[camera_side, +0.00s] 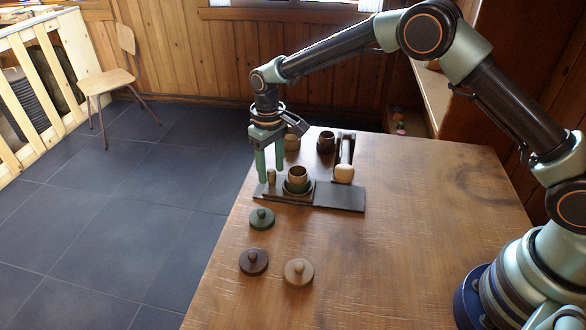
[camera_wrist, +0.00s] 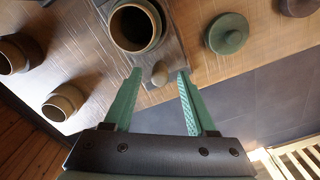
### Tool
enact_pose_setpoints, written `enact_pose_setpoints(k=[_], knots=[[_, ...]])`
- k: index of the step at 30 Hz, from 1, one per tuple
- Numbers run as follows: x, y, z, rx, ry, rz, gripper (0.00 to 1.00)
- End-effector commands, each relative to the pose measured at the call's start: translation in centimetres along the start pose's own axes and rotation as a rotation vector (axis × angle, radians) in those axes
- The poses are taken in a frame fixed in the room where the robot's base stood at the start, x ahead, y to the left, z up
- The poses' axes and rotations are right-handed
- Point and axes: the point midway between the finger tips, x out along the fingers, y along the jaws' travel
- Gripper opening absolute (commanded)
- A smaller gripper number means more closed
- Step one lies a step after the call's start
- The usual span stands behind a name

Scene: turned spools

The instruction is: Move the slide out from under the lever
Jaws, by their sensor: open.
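The slide (camera_side: 270,195) is a flat dark board on a grey base plate (camera_side: 340,197). It carries a small upright wooden knob (camera_side: 272,178) and a brown cup (camera_side: 297,174) in a green ring. The lever (camera_side: 346,150) is a dark bar with a pale rounded end (camera_side: 343,174). That end stands over the plate, right of the cup; the slide appears clear of it to the left. My gripper (camera_side: 271,177) is open. In the wrist view the knob (camera_wrist: 160,74) shows between the fingertips of my gripper (camera_wrist: 160,71), with gaps on both sides.
Green (camera_side: 262,219), dark brown (camera_side: 254,262) and pale (camera_side: 299,272) knobbed lids lie toward the table's near left. Two more cups, one dark (camera_side: 326,142) and one light (camera_side: 292,142), stand behind the plate. The table's (camera_side: 430,220) left edge is close. Its middle right is clear.

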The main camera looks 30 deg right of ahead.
Motion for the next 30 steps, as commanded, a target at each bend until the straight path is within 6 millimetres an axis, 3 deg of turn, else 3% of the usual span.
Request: enact_pose_setpoints(k=[18,29,30], knots=[[-4.5,0.0,0.0,0.0,0.0,0.0,0.57],[-5.1,0.0,0.0,0.0,0.0,0.0,0.57],[-5.1,0.0,0.0,0.0,0.0,0.0,0.53]])
